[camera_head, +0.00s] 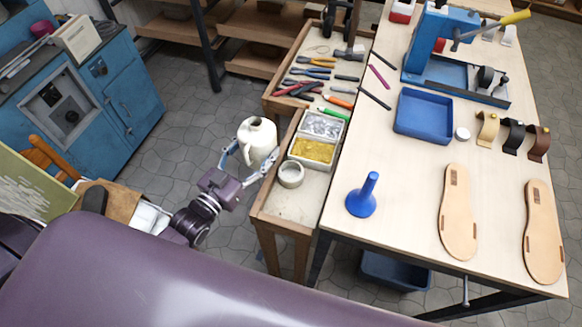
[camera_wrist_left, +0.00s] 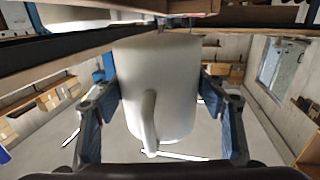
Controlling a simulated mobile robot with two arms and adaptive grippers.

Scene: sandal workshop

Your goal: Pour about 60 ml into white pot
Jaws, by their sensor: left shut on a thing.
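A white jug (camera_head: 257,136) is held by my left gripper (camera_head: 250,160), whose fingers close on it from both sides. It looks about upright, in the air just left of the small wooden bench. In the left wrist view the jug (camera_wrist_left: 172,75) fills the middle between the blue-padded fingers (camera_wrist_left: 160,112), its handle facing the camera. A small round whitish pot (camera_head: 291,181) stands on the bench's near part, to the right of and nearer than the jug. The jug's contents and the pot's fill level cannot be made out. My right gripper is out of view.
A tray (camera_head: 297,158) with silver and yellow small parts sits behind the pot. The bench (camera_head: 294,207) has bare wood in front. A blue funnel (camera_head: 363,196) and sandal soles (camera_head: 458,215) are on the large table. Hand tools lie at the bench's far end.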

